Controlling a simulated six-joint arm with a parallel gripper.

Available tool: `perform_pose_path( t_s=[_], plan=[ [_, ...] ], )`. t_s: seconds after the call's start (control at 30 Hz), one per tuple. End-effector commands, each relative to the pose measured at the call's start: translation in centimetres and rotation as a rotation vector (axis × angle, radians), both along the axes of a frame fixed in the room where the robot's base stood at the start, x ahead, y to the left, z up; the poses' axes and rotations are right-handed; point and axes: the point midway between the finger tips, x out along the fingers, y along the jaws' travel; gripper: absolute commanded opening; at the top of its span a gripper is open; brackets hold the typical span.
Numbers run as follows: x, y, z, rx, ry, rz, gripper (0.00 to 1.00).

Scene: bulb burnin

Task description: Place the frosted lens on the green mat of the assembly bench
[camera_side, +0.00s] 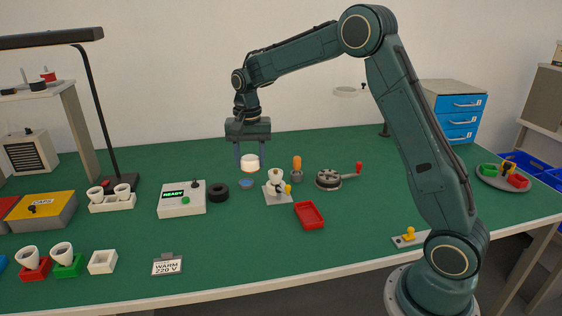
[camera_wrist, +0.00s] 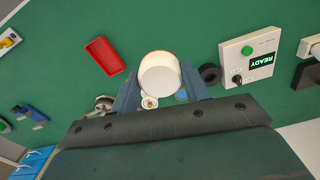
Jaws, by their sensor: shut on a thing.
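The frosted lens (camera_side: 250,161) is a short, white, round dome. My gripper (camera_side: 250,158) is shut on it, one blue finger on each side, and holds it in the air above the bench. In the wrist view the lens (camera_wrist: 160,74) sits between the fingertips and hides what lies straight below. The green mat (camera_side: 240,250) covers the bench top, and it fills most of the wrist view (camera_wrist: 100,20).
A small blue disc (camera_side: 246,184) lies below the lens. A white fixture (camera_side: 277,186), black ring (camera_side: 218,190), READY box (camera_side: 181,200), orange-topped piece (camera_side: 297,167) and red tray (camera_side: 309,215) stand around it. The front middle mat is clear, right of the WARM sign (camera_side: 167,265).

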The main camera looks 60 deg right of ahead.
Motion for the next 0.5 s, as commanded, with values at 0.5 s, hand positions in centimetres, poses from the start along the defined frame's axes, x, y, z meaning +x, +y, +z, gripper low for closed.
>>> perform_pose_path(
  t_s=[0.5],
  plan=[
    [-0.1,0.0,-8.2,0.001,0.006,-0.001,0.25]
  ],
)
